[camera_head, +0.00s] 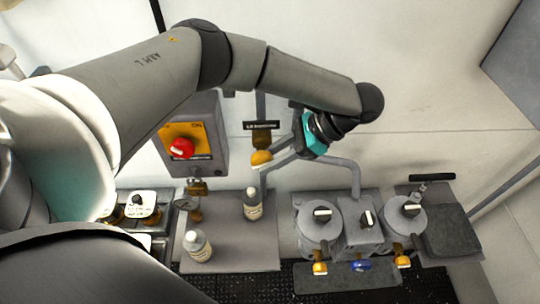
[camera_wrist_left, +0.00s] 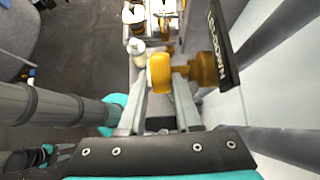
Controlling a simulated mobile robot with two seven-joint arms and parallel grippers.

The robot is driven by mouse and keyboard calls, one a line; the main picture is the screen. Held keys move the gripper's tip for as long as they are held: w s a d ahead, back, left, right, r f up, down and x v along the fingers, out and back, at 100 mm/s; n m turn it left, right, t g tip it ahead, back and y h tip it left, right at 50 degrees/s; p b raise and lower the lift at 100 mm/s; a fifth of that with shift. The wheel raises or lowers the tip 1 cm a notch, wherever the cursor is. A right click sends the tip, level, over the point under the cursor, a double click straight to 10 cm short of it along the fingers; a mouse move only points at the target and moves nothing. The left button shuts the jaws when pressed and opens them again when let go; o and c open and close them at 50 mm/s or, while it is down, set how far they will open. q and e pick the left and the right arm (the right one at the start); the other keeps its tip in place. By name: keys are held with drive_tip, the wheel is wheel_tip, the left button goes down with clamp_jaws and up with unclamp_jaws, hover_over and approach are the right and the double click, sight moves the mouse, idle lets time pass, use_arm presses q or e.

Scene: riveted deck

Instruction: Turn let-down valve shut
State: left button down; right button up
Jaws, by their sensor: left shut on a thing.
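The let-down valve is on the pipework in front of the pale wall, under a black label plate (camera_head: 262,125). Its yellow handle (camera_head: 262,157) shows just left of my left gripper (camera_head: 272,156) in the head view. In the left wrist view the handle (camera_wrist_left: 160,73) sits between the tips of my left gripper (camera_wrist_left: 161,84), joined to a brass body (camera_wrist_left: 207,69) beside the label (camera_wrist_left: 222,45). My left gripper is shut on the handle. I cannot tell the handle's exact turn angle. My right gripper does not show.
A grey box with a red knob (camera_head: 182,149) stands left of the valve. Two bottles (camera_head: 253,204) (camera_head: 198,246) stand on the grey shelf below.

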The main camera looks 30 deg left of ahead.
use_arm(q)
drive_tip(key=shift+w+f+g+y, duration=0.15)
drive_tip(key=shift+g+y, duration=0.35)
drive_tip(key=shift+y, duration=0.35)
drive_tip(key=shift+s+f+g+y, duration=0.1)
drive_tip(key=shift+g+y, duration=0.4)
drive_tip(key=shift+y, duration=0.35)
drive_tip(key=shift+f, duration=0.1)
drive_tip(key=c, duration=0.6)
unclamp_jaws()
